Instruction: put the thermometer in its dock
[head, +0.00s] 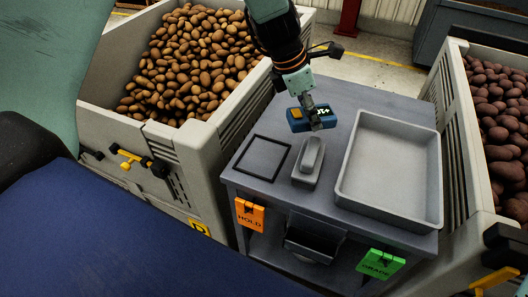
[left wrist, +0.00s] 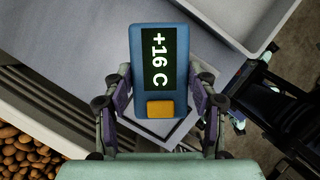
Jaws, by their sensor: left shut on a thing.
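The thermometer (head: 297,119) is a blue block with an orange button and a dark screen. In the left wrist view the thermometer (left wrist: 151,70) shows "+16 C" on its screen. My left gripper (head: 317,118) is shut on it, with one finger on each side of it in the left wrist view (left wrist: 158,92). It is held above the table, behind the dock in the head view. The dock (head: 308,164) looks like a small grey raised holder and appears empty. My right gripper is not in view.
The grey table (head: 335,95) carries a black square outline (head: 263,158) left of the dock and an empty grey tray (head: 391,170) to the right. Potato crates stand left (head: 200,150) and right (head: 457,140). Orange HOLD (head: 250,216) and green GRADE (head: 380,264) tags hang in front.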

